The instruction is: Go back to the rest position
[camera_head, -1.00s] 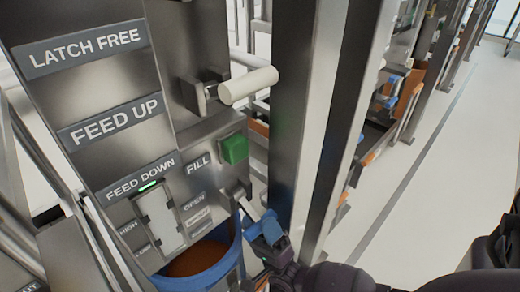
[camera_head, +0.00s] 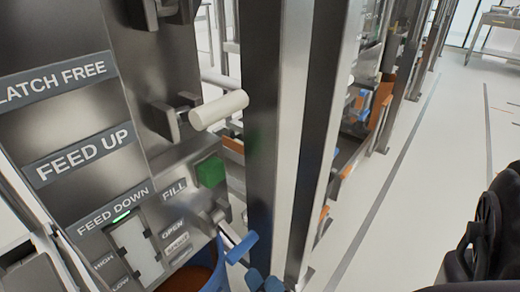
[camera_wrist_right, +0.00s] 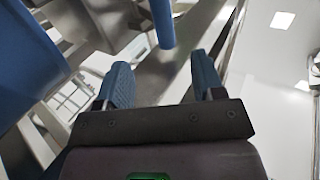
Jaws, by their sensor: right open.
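My right gripper (camera_head: 263,283) shows only by its blue fingertips at the bottom edge of the head view. It is just below a lever with a blue grip (camera_head: 241,248), and apart from it. In the right wrist view my right gripper (camera_wrist_right: 163,80) is open, with nothing between its two blue fingers. A blue rounded bar (camera_wrist_right: 163,22), which looks like the lever's grip, lies beyond the fingertips. My left gripper is not in view.
A metal panel bears a white handle (camera_head: 219,110), a green button (camera_head: 210,171) and a light switch plate (camera_head: 137,250). A blue bin (camera_head: 217,277) stands below. A metal post (camera_head: 263,130) rises close to the right gripper.

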